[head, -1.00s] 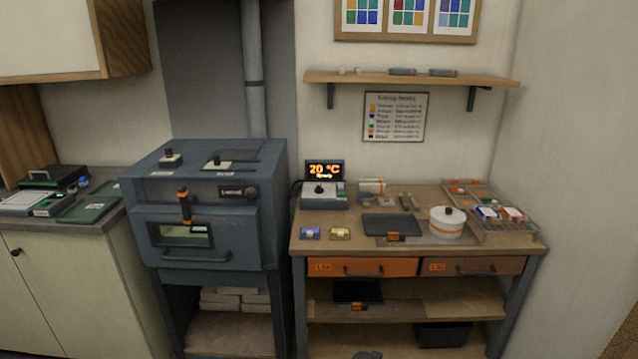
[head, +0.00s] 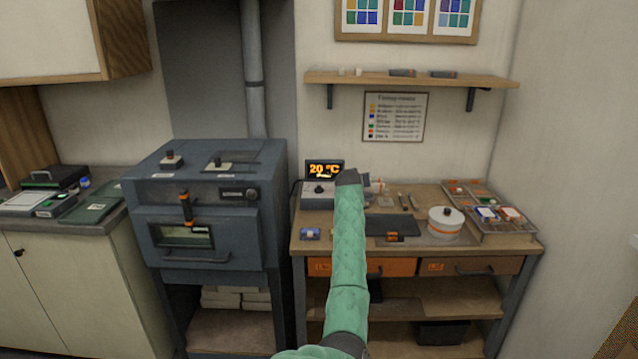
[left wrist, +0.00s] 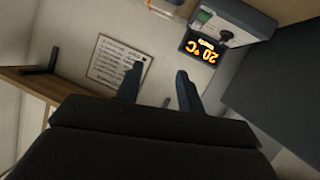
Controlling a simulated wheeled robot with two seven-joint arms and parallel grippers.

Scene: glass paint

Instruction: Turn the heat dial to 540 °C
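The heat dial (head: 319,188) is a dark knob on a grey control box (head: 312,202) on the workbench. An orange display (head: 325,169) behind it reads 20 °C. In the left wrist view, the dial (left wrist: 225,36) and the display (left wrist: 202,49) appear upside down at the upper right. My left gripper (head: 348,178) reaches up in front of the bench, and its dark end appears just right of the control box. In the left wrist view its two fingers (left wrist: 158,82) are apart with nothing between them; the dial lies outside them. My right gripper is out of view.
A blue-grey kiln (head: 205,205) stands left of the bench. A dark slab (head: 390,226), a white round pot (head: 445,222) and a wire rack (head: 500,228) lie to the right. A wall shelf (head: 410,78) and a chart (head: 394,117) are above. My arm hides part of the bench.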

